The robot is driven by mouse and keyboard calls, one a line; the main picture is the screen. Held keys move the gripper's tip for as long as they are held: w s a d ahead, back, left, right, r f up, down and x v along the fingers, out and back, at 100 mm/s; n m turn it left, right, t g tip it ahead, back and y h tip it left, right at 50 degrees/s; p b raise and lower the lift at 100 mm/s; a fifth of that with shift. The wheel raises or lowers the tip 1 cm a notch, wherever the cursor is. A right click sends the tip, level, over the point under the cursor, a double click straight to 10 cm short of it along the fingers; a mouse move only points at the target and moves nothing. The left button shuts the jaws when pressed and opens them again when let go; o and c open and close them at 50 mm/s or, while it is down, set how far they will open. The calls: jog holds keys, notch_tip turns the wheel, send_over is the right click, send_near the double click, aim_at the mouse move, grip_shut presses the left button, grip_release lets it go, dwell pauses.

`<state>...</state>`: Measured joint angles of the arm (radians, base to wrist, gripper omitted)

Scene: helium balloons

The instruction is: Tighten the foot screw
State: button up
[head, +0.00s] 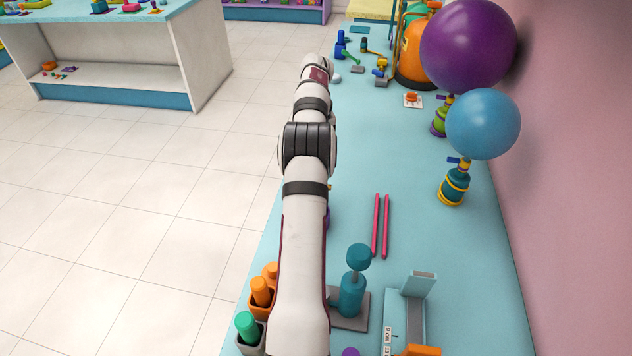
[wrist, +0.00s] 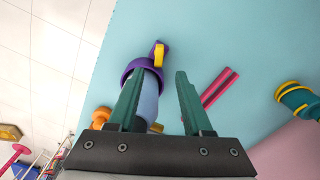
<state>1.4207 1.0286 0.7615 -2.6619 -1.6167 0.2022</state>
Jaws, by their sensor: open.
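My gripper (wrist: 158,88) is open, its two teal fingers apart in the wrist view. A blue-grey cylinder (wrist: 148,100) with a purple collar (wrist: 137,70) lies in line with the fingers, close to the left one and partly hidden by it. A small yellow piece (wrist: 160,52) sticks out from the collar, beyond the fingertips. I cannot tell for sure which part is the foot screw. I cannot tell whether a finger touches the cylinder. In the head view my arm hides the gripper and most of this spot; only a purple bit (head: 327,217) shows beside the arm.
Two pink sticks (head: 380,226) lie on the blue table right of my arm. A teal bottle (head: 455,187) carries a blue balloon (head: 483,124); a purple balloon (head: 468,44) floats behind. A teal-topped stand (head: 352,294) and orange pots (head: 261,290) stand near the front.

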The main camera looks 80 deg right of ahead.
notch_tip(320, 180, down, 9)
jog(key=shift+f, duration=0.2)
grip_shut()
